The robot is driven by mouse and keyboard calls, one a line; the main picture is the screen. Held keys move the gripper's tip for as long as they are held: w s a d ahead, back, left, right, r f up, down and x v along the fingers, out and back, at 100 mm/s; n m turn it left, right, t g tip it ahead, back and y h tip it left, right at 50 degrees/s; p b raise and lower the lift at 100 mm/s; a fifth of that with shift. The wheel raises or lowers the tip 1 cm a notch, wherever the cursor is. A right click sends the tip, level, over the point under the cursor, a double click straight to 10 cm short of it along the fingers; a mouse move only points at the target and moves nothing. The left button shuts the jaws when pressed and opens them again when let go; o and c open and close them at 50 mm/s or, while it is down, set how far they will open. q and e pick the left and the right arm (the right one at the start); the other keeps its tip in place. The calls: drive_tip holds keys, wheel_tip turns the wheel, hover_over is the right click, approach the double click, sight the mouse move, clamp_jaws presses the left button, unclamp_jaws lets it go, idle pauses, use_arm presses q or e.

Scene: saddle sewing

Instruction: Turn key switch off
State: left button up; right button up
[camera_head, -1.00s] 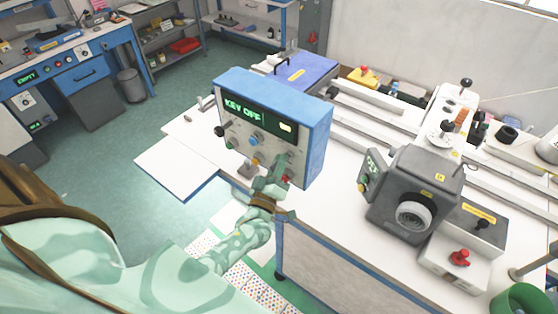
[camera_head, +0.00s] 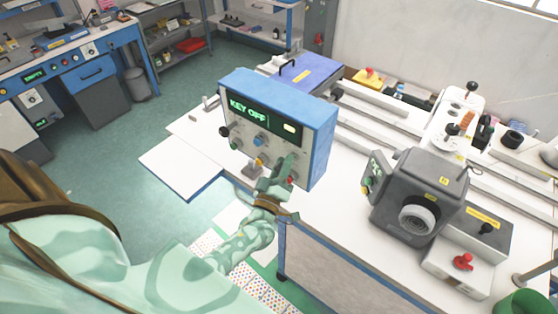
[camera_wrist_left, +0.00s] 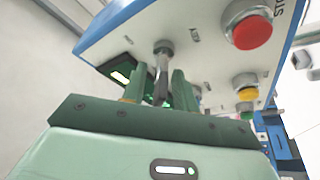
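The blue-and-white control box (camera_head: 262,127) has a green display (camera_head: 248,108) reading KEY OFF, with knobs and buttons below. In the left wrist view, a metal key switch (camera_wrist_left: 163,62) projects from the panel beside a KEY label. My left gripper (camera_head: 285,166) is at the lower right of the panel. In its wrist view, the gripper (camera_wrist_left: 158,85) has one narrow finger on either side of the key, close to it. I cannot tell whether they clamp it. A red button (camera_wrist_left: 252,32) and a yellow one (camera_wrist_left: 248,93) are right of it. My right gripper is out of view.
The box stands on a white bench (camera_head: 205,125). A grey machine head (camera_head: 425,185) and rails are to its right, with a red knob (camera_head: 463,262) in front. A blue workbench (camera_head: 80,60) and a bin (camera_head: 136,84) are at the far left.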

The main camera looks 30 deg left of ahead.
use_arm(q)
drive_tip(key=b+v, duration=0.3)
drive_tip(key=v, duration=1.3)
drive_tip(key=shift+s, duration=0.15)
drive_tip(key=shift+f, duration=0.1)
drive_tip(key=s+d+f+m+g+h+b, duration=0.2)
drive_tip(key=s+f+m+g, duration=0.15)
drive_tip(key=f, duration=0.65)
drive_tip(key=s+d+f+m+g+h+b, duration=0.1)
drive_tip(key=s+f+m+g+h, duration=0.2)
drive_tip(key=f, duration=0.7)
drive_tip(key=s+d+f+m+g+h+b, duration=0.15)
drive_tip(key=s+f+m+g, duration=0.25)
drive_tip(key=f, duration=0.5)
drive_tip(key=s+a+f+m+g+y+b, duration=0.1)
drive_tip(key=s+f+g+b, duration=0.3)
drive_tip(key=f, duration=0.9)
drive_tip(key=s+a+f+m+g+y+b, duration=0.1)
drive_tip(key=s+a+f+m+g+b, duration=0.2)
drive_tip(key=s+f+b, duration=0.6)
drive_tip(key=s+f+m+g, duration=0.1)
drive_tip(key=s+f+g, duration=0.1)
drive_tip(key=s, duration=0.4)
drive_tip(key=shift+s+f+b, duration=0.25)
drive_tip(key=shift+f+b, duration=0.1)
drive_tip(key=shift+f, duration=0.55)
